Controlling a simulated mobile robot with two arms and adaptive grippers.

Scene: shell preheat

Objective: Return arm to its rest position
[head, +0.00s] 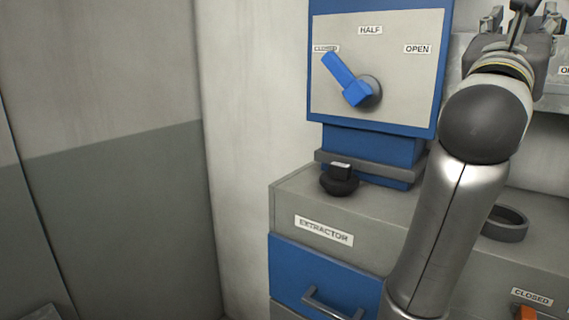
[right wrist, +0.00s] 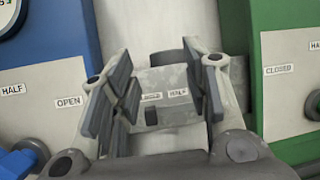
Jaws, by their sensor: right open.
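My right arm (head: 462,200) rises from the bottom of the head view, right of centre, to the top right. My right gripper (head: 522,14) is at the top edge there, partly cut off. In the right wrist view the right gripper (right wrist: 156,75) is open, its dark finger pads wide apart. Nothing is held between them. A grey panel (right wrist: 180,82) with small labels, one reading HALF, shows behind the gap. My left gripper is not in view.
A blue unit (head: 437,70) has a blue lever (head: 340,72) pointing toward CLOSED. Below are a grey counter labelled EXTRACTOR (head: 323,231), a black knob (head: 339,181), a dark ring (head: 506,223) and a blue drawer (head: 290,265). A green unit (right wrist: 275,25) stands right in the wrist view.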

